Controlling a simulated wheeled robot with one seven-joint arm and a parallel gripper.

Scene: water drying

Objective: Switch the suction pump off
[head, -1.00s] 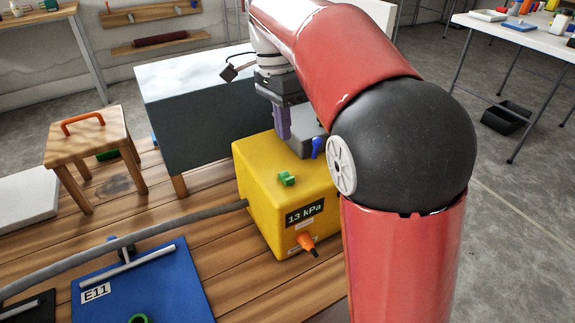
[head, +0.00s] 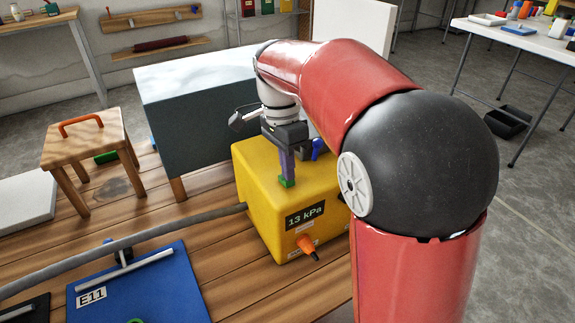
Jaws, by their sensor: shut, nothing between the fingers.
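The suction pump is a yellow box (head: 262,205) on the wooden floor, with a display (head: 305,215) reading 13 kPa. A small green switch (head: 287,182) sits on its top near the front edge. My gripper (head: 287,176) is shut, pointing down, with its purple fingers at the green switch, seemingly touching it and hiding part of it. A blue lever (head: 317,148) stands on the pump's top behind and to the right. An orange nozzle-like knob (head: 307,246) sticks out of the front. My red arm hides the pump's right side.
A grey hose (head: 150,232) runs from the pump's left side. A blue panel (head: 145,285) marked E11 lies at the lower left. A large grey box (head: 205,130) stands behind the pump, and a wooden stool (head: 85,145) with an orange handle to the left.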

